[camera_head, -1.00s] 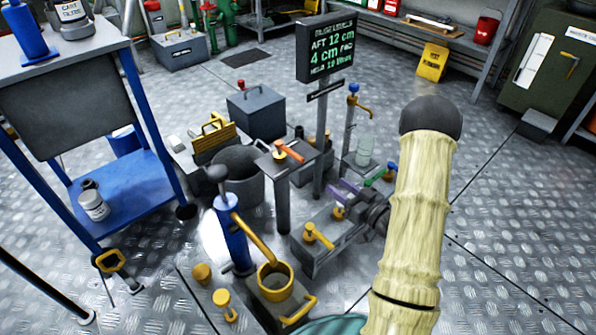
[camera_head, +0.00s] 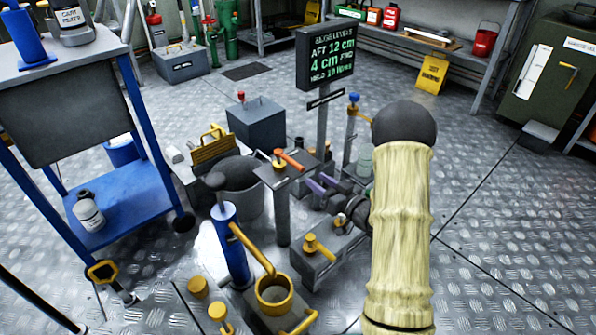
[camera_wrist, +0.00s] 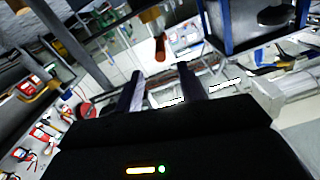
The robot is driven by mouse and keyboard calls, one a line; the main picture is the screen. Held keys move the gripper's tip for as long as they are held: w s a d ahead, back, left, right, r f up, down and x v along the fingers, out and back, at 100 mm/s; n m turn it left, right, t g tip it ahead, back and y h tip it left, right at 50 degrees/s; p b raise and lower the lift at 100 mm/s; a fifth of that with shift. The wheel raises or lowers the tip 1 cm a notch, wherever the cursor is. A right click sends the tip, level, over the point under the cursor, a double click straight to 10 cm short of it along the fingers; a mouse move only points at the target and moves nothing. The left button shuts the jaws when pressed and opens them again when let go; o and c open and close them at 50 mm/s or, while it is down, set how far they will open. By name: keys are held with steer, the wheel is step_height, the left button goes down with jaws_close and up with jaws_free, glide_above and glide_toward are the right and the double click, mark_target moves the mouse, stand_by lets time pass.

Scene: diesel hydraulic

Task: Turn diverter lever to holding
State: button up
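A lever with an orange handle (camera_head: 290,160) sits on a small grey plate on a post, in the middle of the head view; it appears to be the diverter lever. Its handle points to the lower right. My gripper (camera_head: 318,183) is just right of the plate, with its two purple fingers pointing left and apart. In the wrist view my gripper (camera_wrist: 161,84) is open and empty. An orange-brown handle (camera_wrist: 160,48), likely the same lever, shows beyond the fingertips, between their lines and not touching them. My arm hides the area to the right.
A display (camera_head: 326,58) on a pole reads AFT 12 cm and 4 cm FWD. A blue hand pump (camera_head: 231,240) with a yellow handle, a grey bucket (camera_head: 250,205) and a grey box (camera_head: 257,122) surround the post. A blue cart (camera_head: 120,205) stands left. Floor at right is clear.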

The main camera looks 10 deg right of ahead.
mark_target(298, 164)
steer(key=b+x, duration=0.3)
steer(key=x, duration=0.5)
steer(key=shift+w+a+f, duration=0.1)
steer(key=shift+w+a, duration=0.05)
steer(key=shift+w, duration=0.1)
steer(key=shift+w+a, duration=0.2)
steer(key=shift+w, duration=0.15)
steer(key=shift+c, duration=0.5)
jaws_close()
